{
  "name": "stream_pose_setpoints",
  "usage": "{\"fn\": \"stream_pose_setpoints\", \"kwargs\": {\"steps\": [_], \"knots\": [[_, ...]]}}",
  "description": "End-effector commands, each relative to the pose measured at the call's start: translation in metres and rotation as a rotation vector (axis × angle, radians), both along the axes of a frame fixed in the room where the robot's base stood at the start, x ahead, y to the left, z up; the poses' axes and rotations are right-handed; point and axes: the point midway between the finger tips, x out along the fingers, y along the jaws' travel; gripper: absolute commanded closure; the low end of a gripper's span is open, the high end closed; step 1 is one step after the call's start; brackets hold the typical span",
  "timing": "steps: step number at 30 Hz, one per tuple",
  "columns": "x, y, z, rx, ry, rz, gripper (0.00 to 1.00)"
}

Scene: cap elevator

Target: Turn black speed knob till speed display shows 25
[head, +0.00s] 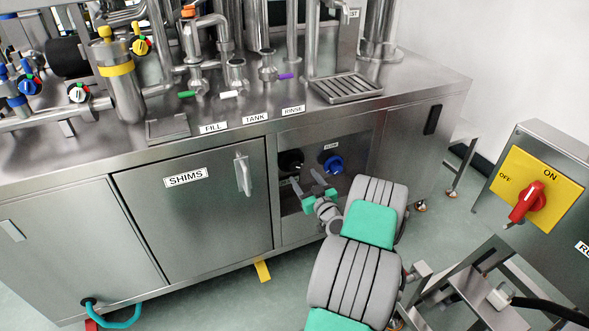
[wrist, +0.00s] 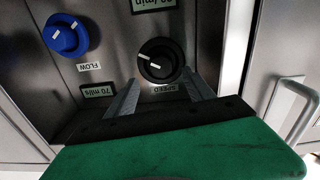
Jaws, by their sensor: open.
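The black speed knob (wrist: 160,60) is on a recessed steel panel, with a white pointer line on it and a "SPEED" label (wrist: 164,88) beside it. It also shows in the head view (head: 290,161). My gripper (wrist: 160,79) is open, its two fingers pointing at the knob, one towards each side; whether they touch it cannot be told. In the head view my gripper (head: 305,178) is just in front of the panel. A display ending in "/min" (wrist: 153,4) is cut off by the top edge of the wrist view, and its number is not clearly readable.
A blue flow knob (wrist: 66,35) sits beside the black one, also in the head view (head: 331,163). A small display (wrist: 98,91) seems to read 70 ml/s. The shims door (head: 195,205) with its handle (head: 243,175) is left of the panel. A red switch (head: 527,202) stands right.

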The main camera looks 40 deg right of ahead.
Motion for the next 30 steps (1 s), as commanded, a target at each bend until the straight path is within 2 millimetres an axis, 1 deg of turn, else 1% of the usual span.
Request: {"fn": "stream_pose_setpoints", "kwargs": {"steps": [1, 3, 7, 11, 17, 20, 30], "knots": [[0.011, 0.0, -0.002, -0.002, -0.001, 0.006, 0.38], [0.025, -0.004, -0.002, -0.003, 0.0, 0.007, 0.38], [0.045, -0.011, -0.002, -0.001, 0.0, 0.005, 0.38], [0.053, -0.014, 0.0, 0.0, -0.001, 0.003, 0.38], [0.054, -0.015, 0.0, 0.0, 0.0, 0.002, 0.38], [0.054, -0.015, 0.0, 0.0, 0.0, 0.002, 0.45], [0.053, -0.015, 0.0, 0.0, 0.0, 0.002, 0.73]]}}
